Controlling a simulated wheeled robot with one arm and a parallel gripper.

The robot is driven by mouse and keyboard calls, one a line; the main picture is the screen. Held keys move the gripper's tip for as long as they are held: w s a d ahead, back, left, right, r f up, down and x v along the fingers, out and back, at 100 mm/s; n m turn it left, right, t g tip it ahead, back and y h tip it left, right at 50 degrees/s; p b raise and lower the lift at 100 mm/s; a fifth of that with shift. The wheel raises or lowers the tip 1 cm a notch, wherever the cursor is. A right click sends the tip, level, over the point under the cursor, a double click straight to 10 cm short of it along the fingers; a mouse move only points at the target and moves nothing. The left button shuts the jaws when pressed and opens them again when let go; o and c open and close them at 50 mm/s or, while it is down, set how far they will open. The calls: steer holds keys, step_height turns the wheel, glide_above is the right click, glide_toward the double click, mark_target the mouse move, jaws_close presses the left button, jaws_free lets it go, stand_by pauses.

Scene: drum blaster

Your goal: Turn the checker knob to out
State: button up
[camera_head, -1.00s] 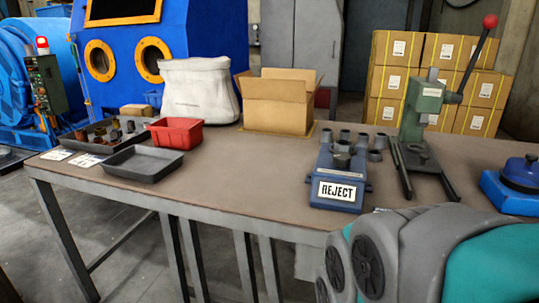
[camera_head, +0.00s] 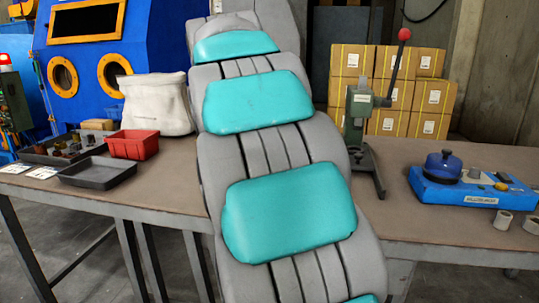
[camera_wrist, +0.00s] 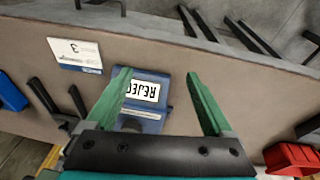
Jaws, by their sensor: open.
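The blue checker box with a REJECT label (camera_wrist: 147,92) lies below my gripper (camera_wrist: 154,72) in the wrist view, upside down there. My gripper's two green fingers are spread wide and empty, one at each side of the box as seen from above. I cannot tell their height over it. In the head view my arm hides this box. A blue unit (camera_head: 470,188) with a dark blue round top (camera_head: 443,165) stands at the right.
The lever press (camera_head: 358,125) with a red ball stands right of my arm. A red bin (camera_head: 133,144), black tray (camera_head: 98,171) and white sack (camera_head: 158,104) are on the left. A white card marked 3 (camera_wrist: 75,55) lies near the box.

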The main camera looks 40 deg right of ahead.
steer(key=w+d+r+m+t+h, duration=0.1)
steer(key=w+d+r+m, duration=0.3)
steer(key=d, duration=0.7)
step_height(320, 180, up, 3)
steer(key=shift+w+d+r+h, duration=0.25)
steer(key=shift+w+h, duration=0.15)
steer(key=shift+w, duration=0.55)
steer(key=shift+f, duration=0.15)
steer(key=shift+x, duration=3.75)
steer(key=shift+a, duration=0.1)
steer(key=shift+c, duration=0.2)
steer(key=c, duration=1.3)
